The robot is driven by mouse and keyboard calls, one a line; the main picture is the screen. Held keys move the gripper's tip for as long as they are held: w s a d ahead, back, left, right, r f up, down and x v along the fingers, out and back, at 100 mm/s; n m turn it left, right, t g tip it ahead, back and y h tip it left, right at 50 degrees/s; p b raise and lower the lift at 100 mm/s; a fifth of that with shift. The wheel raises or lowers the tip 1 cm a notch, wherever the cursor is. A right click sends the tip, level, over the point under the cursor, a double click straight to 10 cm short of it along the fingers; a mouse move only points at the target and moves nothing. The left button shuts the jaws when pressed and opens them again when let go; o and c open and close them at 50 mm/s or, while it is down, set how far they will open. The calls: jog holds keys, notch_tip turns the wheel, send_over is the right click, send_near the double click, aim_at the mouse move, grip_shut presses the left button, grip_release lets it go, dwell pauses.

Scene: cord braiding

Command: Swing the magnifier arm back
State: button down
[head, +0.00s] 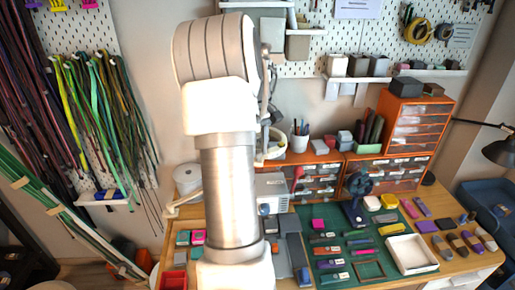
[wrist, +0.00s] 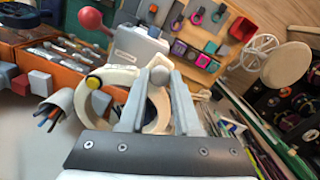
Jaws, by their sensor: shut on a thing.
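The magnifier's white curved frame (wrist: 120,76) is in the wrist view, with a yellow button on its left side. A small grey ball knob (wrist: 160,76) sits at the frame, between the fingertips of my gripper (wrist: 160,84). The two grey fingers are shut on this knob, one on each side. Part of the white ring shows behind and between the fingers. In the head view my arm stands in front of this area and hides my gripper and most of the magnifier.
A grey machine with a red ball lever (head: 298,172) is nearby. A green mat (head: 318,212) with many small items covers the table. Hanging cords (head: 95,110) are at left.

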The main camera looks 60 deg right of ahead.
jog(key=c, duration=0.6)
grip_release()
notch_tip(320, 180, up, 18)
jog(key=shift+f, duration=0.25)
